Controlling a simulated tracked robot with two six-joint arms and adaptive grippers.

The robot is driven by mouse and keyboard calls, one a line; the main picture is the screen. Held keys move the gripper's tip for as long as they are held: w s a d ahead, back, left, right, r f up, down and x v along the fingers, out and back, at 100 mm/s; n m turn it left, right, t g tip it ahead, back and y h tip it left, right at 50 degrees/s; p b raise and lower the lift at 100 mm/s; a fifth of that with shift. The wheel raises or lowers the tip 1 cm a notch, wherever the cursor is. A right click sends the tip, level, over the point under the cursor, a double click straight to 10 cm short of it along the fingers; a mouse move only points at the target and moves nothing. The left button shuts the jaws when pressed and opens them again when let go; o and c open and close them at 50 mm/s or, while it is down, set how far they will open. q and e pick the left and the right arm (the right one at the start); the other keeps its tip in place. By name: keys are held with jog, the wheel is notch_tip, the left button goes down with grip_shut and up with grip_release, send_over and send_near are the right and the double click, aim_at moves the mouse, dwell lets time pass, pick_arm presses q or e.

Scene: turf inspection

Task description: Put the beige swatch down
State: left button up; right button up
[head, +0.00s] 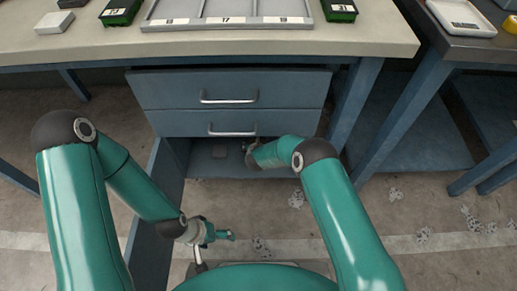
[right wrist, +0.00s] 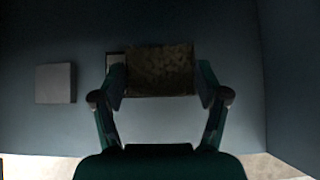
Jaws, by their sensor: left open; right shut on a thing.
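My right gripper (right wrist: 160,85) is shut on the beige swatch (right wrist: 160,72), which looks dark brown and mottled in the shade. The swatch is held between both fingertips inside the low open compartment of the blue cabinet. In the head view my right gripper (head: 252,157) reaches into this compartment (head: 205,165); the swatch is hard to make out there. Whether the swatch touches the compartment floor I cannot tell. My left gripper (head: 226,236) is open and empty, low beside the open cabinet door (head: 150,215).
A grey square (right wrist: 55,83) lies left of the swatch, and a paler piece (right wrist: 115,62) shows partly behind it. Two shut drawers (head: 230,90) sit above the compartment. The bench top (head: 390,40) holds a grey sectioned tray (head: 160,22) and green boxes (head: 120,12).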

jog(key=shift+w, duration=0.85)
notch_tip(320, 180, down, 4)
jog(key=shift+r+b, duration=0.15)
jog(key=shift+b, duration=0.85)
jog(key=shift+r, duration=0.1)
jog(key=o, duration=0.4)
jog(key=shift+c, duration=0.2)
jog(key=o, duration=0.5)
jog(key=shift+c, duration=0.2)
